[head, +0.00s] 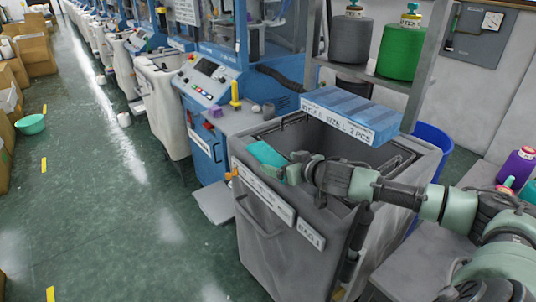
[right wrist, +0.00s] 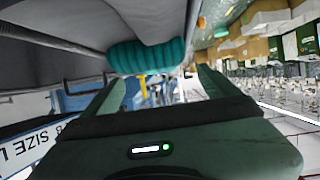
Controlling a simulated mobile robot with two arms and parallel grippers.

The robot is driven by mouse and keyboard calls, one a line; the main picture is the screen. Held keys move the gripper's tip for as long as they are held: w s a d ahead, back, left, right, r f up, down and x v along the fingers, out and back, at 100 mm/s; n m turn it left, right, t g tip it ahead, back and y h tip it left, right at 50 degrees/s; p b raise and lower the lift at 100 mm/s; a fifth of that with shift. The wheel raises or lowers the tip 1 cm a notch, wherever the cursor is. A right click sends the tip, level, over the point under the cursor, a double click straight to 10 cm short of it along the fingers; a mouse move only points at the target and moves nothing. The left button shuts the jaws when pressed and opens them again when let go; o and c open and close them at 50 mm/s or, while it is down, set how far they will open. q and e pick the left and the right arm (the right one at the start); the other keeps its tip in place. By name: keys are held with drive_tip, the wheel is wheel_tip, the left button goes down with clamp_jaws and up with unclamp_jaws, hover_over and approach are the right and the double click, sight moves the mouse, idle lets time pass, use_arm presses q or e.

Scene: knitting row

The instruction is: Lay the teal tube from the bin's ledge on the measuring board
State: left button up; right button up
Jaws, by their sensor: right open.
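The teal tube (head: 267,154) lies at the near left corner of the grey bin (head: 290,250), on its ledge. In the right wrist view the tube (right wrist: 146,57) is a ribbed teal roll just beyond the fingertips. My right gripper (head: 284,170) reaches in from the right over the bin, close beside the tube. In the right wrist view its fingers (right wrist: 160,80) are apart with nothing held between them. My left gripper is out of view.
A blue knitting machine (head: 212,95) with a control panel stands left of the bin. A shelf with grey (head: 350,40) and green (head: 400,48) yarn cones rises behind the board. The bin's inside (head: 345,150) is open.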

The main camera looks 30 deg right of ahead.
sight(273, 158)
drive_tip(key=shift+w, duration=0.2)
drive_tip(key=shift+w+p, duration=0.35)
drive_tip(key=x, duration=0.2)
drive_tip(key=p+x, duration=0.1)
drive_tip(key=shift+w+d+f, duration=0.2)
drive_tip(key=shift+d, duration=0.05)
drive_tip(key=shift+w+f, duration=0.2)
drive_tip(key=shift+w, duration=0.2)
drive_tip(key=c, duration=1.4)
